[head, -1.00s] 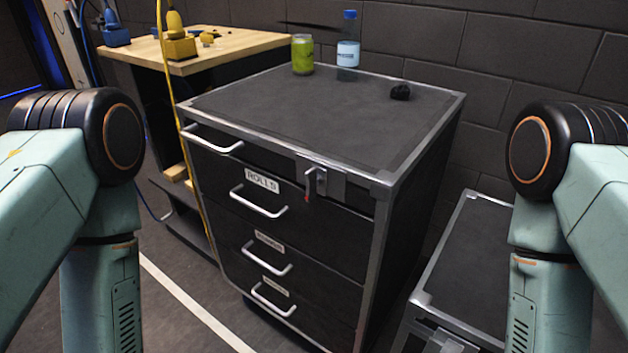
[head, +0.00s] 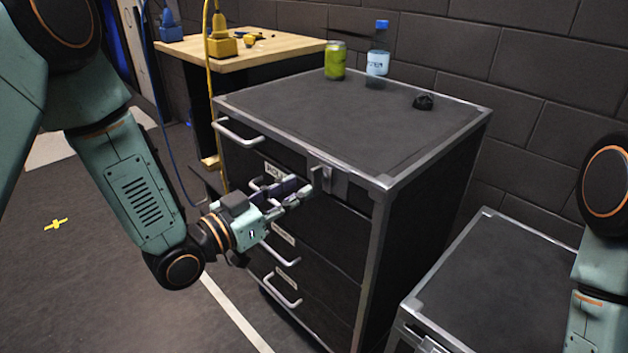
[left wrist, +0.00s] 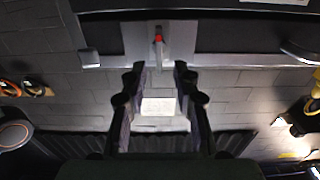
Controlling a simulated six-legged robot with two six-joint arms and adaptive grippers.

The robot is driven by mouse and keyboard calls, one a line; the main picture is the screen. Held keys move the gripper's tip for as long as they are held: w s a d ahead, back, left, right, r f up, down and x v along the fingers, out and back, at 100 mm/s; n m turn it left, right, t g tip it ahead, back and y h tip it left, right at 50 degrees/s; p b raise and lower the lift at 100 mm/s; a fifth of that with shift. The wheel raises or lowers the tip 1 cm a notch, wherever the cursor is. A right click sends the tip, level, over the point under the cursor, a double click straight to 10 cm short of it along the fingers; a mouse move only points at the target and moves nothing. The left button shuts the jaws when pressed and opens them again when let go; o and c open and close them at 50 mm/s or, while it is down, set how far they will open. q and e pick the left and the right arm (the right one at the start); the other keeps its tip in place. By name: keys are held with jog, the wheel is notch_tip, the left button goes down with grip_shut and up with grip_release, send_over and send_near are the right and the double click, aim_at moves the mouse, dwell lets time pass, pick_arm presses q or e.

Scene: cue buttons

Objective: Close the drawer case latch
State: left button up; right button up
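The black drawer case (head: 420,230) with metal edges stands in the middle of the head view. Its latch (head: 324,176), a metal plate with a small lever, is on the front near the top right corner. In the left wrist view the latch (left wrist: 158,50) shows a red tip and lies just beyond the fingertips, midway between them. My left gripper (head: 302,190) is in front of the case, close to the latch. Its two fingers (left wrist: 154,72) are apart with nothing between them. My right gripper is out of view; only part of my right arm shows.
A green can (head: 335,61), a water bottle (head: 377,62) and a small black lump (head: 423,102) stand on the case top. Several white drawer handles (head: 282,290) stick out of the front. A lower case (head: 500,262) stands at right, a wooden workbench (head: 275,50) behind left.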

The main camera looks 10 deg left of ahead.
aim_at(311, 181)
pick_arm(q)
jog(key=x, duration=0.4)
jog(key=shift+w+d+b, duration=0.25)
jog(key=shift+b, duration=0.15)
jog(key=shift+w, duration=0.3)
jog(key=shift+w+d, duration=0.15)
jog(key=shift+d, duration=0.15)
jog(key=shift+c, duration=0.3)
grip_shut()
